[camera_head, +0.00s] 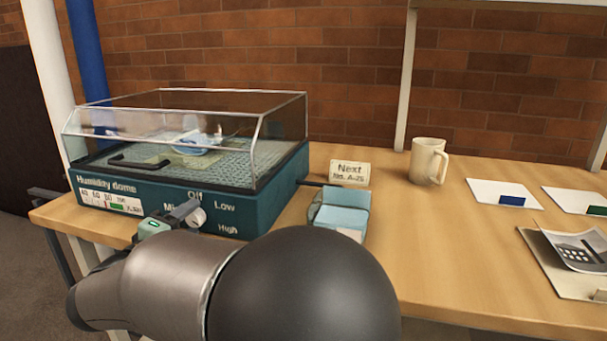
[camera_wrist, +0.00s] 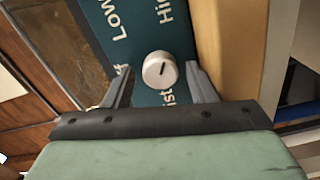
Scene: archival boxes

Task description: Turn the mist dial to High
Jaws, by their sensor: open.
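The mist dial (camera_wrist: 160,70) is a round, pale knob with a short dark line on its face, slanting up and right in the wrist view. The line's pointing end is hard to tell. In the head view the dial (camera_head: 197,216) sits on the front of the teal humidity dome (camera_head: 272,205), with Off above, Low to the right and High lower right. My gripper (camera_wrist: 160,75) is open. In the wrist view the dial appears between its fingertips, with a gap on each side. In the head view my gripper (camera_head: 178,213) is at the dial, partly hidden by my arm.
The dome's clear cover (camera_head: 275,130) is closed over a mesh tray with a blue item. A card holder (camera_head: 340,213), a sign (camera_head: 350,173) and a beige mug (camera_head: 428,161) stand to the right. White cards and papers lie farther right. The wooden table (camera_head: 440,245) is clear between them.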

